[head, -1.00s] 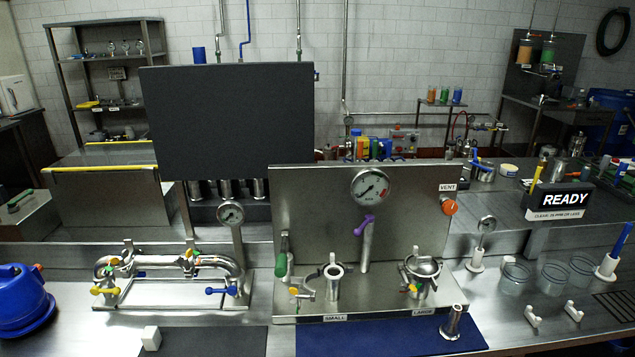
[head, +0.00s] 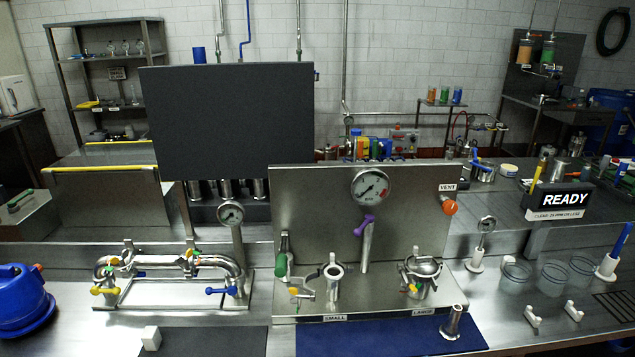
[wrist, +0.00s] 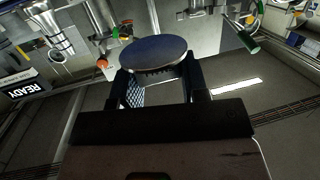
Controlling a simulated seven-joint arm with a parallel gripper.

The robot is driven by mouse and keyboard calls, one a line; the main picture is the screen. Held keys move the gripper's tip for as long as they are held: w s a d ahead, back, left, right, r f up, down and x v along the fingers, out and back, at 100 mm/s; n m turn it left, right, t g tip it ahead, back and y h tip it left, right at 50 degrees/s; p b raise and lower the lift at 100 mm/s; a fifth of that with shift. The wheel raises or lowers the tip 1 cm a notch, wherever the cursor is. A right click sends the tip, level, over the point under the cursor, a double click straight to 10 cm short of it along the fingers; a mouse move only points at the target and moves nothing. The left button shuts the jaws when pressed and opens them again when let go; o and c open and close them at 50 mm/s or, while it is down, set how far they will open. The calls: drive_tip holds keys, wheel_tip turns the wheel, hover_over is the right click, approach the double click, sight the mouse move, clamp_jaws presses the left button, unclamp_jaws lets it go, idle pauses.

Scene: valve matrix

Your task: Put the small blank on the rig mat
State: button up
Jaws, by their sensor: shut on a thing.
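The gripper and blank do not show in the head view. In the head view a blue mat (head: 385,342) lies in front of the steel rig (head: 330,220). The rig's base has ports labelled SMALL (head: 333,275) and LARGE (head: 422,268). A short metal fitting (head: 452,322) stands on the blue mat's right part; the mat's middle and left are bare.
A dark grey mat (head: 210,343) with a white block (head: 150,338) lies left of the blue mat. A pipe assembly (head: 170,275) stands behind it. Clear jars (head: 550,278) and white stands (head: 533,315) are at the right.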

hover_over(400, 340)
drive_tip(key=shift+w+f, duration=0.45)
drive_tip(key=shift+f, duration=0.25)
idle(0.5)
drive_tip(key=shift+f, duration=1.8)
drive_tip(key=shift+f, duration=0.15)
drive_tip(key=o, duration=0.9)
drive_tip(key=shift+r, duration=0.2)
drive_tip(key=shift+s, duration=0.4)
drive_tip(key=shift+v, duration=5.6)
